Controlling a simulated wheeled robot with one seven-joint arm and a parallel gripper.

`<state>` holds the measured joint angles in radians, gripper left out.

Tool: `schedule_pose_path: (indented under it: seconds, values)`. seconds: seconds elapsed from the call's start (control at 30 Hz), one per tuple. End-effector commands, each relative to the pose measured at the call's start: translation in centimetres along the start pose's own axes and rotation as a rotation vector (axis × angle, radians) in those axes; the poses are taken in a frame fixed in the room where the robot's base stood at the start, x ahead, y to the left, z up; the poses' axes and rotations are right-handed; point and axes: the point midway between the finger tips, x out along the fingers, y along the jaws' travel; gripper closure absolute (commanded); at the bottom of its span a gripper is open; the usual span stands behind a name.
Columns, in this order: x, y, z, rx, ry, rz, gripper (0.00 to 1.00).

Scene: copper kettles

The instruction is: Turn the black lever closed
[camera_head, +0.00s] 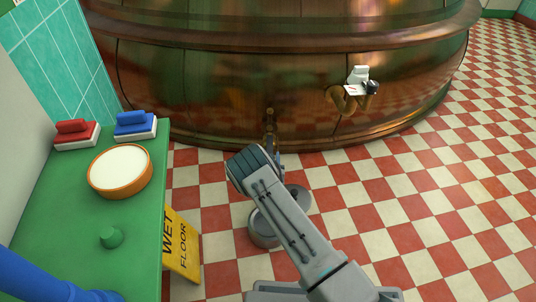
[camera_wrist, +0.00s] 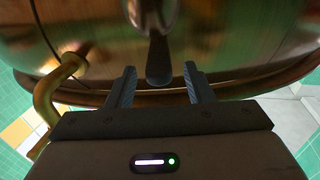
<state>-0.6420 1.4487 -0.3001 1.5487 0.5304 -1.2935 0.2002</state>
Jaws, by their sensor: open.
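The black lever (camera_wrist: 158,62) hangs from a fitting on the copper kettle (camera_wrist: 225,45) in the wrist view. Its rounded lower end lies between the tips of my gripper (camera_wrist: 159,80), which is open. A gap shows on each side of the lever, and neither finger appears to touch it. In the head view the kettle (camera_head: 240,75) fills the back, and a small brass fitting (camera_head: 270,115) sits low on its front. My gripper (camera_head: 274,152) is just below that fitting, partly hidden by my arm. The lever cannot be made out clearly there.
A curved brass pipe (camera_head: 347,100) with a white piece (camera_head: 358,78) stands out to the right. A green table (camera_head: 60,205) with brushes and a round pan (camera_head: 121,191) is at left. A yellow wet-floor sign (camera_head: 181,245) stands beside it. The checkered floor at right is clear.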

Motion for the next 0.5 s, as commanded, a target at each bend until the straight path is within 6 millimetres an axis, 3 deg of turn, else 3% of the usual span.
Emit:
schedule_pose_path:
  seconds: [0.2,0.5]
  values:
    - [3.3,0.1,0.2,0.001,0.001,0.002,0.53]
    - [4.5,0.0,-0.1,-0.001,0.0,0.001,0.53]
